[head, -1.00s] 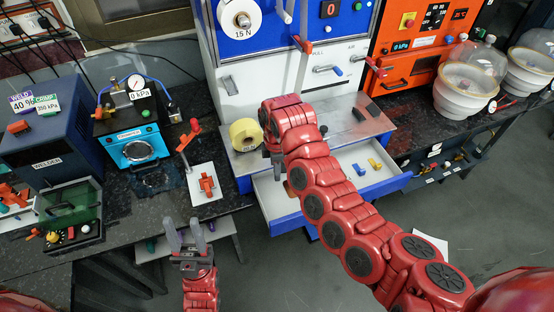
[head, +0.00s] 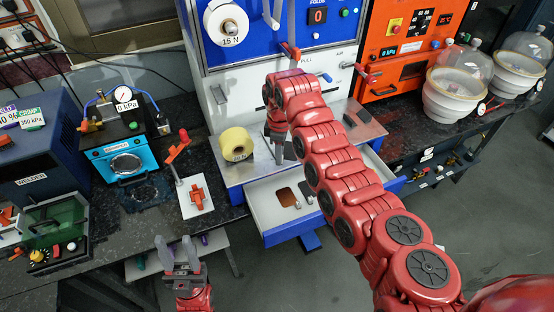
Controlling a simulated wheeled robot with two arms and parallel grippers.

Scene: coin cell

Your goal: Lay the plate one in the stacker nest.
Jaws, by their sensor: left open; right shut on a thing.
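My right gripper (head: 277,152) points down over the metal deck of the blue and white stacker (head: 238,172), just right of the yellow tape roll (head: 236,144). It is shut on a thin thing, likely plate one, which is too small and covered to make out clearly. A dark flat patch beside the fingers may be part of the nest; I cannot tell. The open drawer (head: 262,212) below holds a brown flat piece (head: 287,197). My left gripper (head: 180,254) is open and empty at the lower left, in front of the bench.
A white card with an orange clamp (head: 196,200) lies left of the drawer. The orange cabinet (head: 400,50) and glass-domed pots (head: 455,95) stand right. My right arm covers part of the drawer and deck.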

